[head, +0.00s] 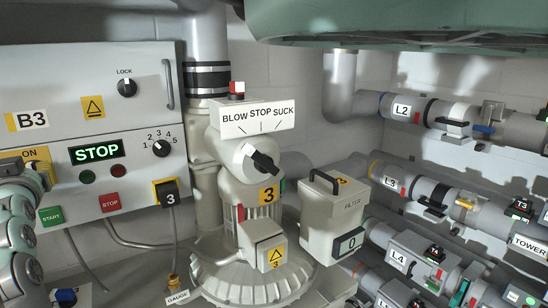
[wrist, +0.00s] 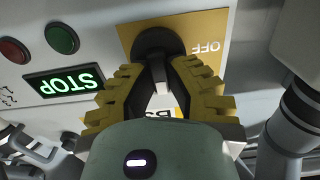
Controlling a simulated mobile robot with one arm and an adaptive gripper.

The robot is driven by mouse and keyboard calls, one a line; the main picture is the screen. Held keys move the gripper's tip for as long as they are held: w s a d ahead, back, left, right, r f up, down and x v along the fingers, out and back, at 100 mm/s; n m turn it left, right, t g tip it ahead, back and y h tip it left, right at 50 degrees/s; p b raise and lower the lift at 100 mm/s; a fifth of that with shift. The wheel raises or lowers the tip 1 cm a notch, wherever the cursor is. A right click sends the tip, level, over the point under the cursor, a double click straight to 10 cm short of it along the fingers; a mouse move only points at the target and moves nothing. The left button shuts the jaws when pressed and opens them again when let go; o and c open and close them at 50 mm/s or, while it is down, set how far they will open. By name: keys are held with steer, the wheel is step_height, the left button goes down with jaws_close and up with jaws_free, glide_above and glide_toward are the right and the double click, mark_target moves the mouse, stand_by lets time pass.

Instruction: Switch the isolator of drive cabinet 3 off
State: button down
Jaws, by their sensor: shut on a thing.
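Drive cabinet 3 (head: 70,80), a grey box marked B3, fills the left of the head view. Its isolator plate (head: 30,154) is yellow, with ON readable at the left edge. In the wrist view the plate (wrist: 205,25) appears upside down with OFF readable at its right. The black isolator knob (wrist: 158,42) sits on it. My gripper (wrist: 163,88) has its yellow fingers on either side of the black handle and is shut on it. The handle points straight down the wrist picture, not toward OFF. In the head view my arm partly hides the isolator.
The cabinet's lit STOP display (head: 96,151) is beside the isolator, with START (head: 50,215) and STOP (head: 110,201) buttons below. A selector knob (head: 162,148) and a cabled plug (head: 168,192) are to the right. The blower (head: 245,190) stands right of the cabinet.

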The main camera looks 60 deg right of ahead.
steer(key=shift+f+n+b, duration=0.3)
steer(key=shift+b, duration=1.55)
steer(key=n+b, duration=0.1)
steer(key=b, duration=0.4)
steer(key=shift+a+f, duration=0.1)
steer(key=shift+f, duration=0.05)
steer(key=shift+b, duration=0.95)
steer(key=shift+w+a+f+n+b, duration=0.15)
steer(key=shift+n+b, duration=1.05)
steer(key=shift+n, duration=2.85)
steer(key=shift+w+a+r+n+b, duration=0.15)
steer(key=shift+n+b, duration=1.05)
steer(key=shift+n, duration=2.85)
steer(key=shift+s+f, duration=0.1)
steer(key=shift+f, duration=0.05)
